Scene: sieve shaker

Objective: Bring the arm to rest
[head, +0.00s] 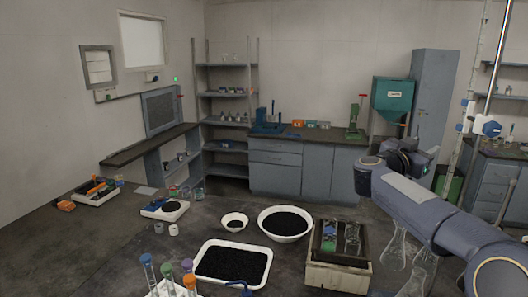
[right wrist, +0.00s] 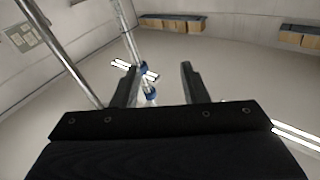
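My right arm (head: 425,205) comes in from the lower right in the head view. It is bent and raised above the right end of the bench. Its gripper cannot be made out clearly there. In the right wrist view my right gripper (right wrist: 157,72) has its two dark fingers wide apart, with nothing held between them. Behind the fingers are a pale wall or ceiling surface, bright lamps and a metal rod with a blue clamp (right wrist: 144,68). My left arm and left gripper are not in view.
On the bench are a white tray of black grains (head: 233,281), a large white bowl (head: 285,237), a small bowl (head: 235,229), a wooden box (head: 338,279), a scale (head: 152,209) and a tube rack (head: 160,291). Glass flasks (head: 396,250) stand beneath and close to my right arm.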

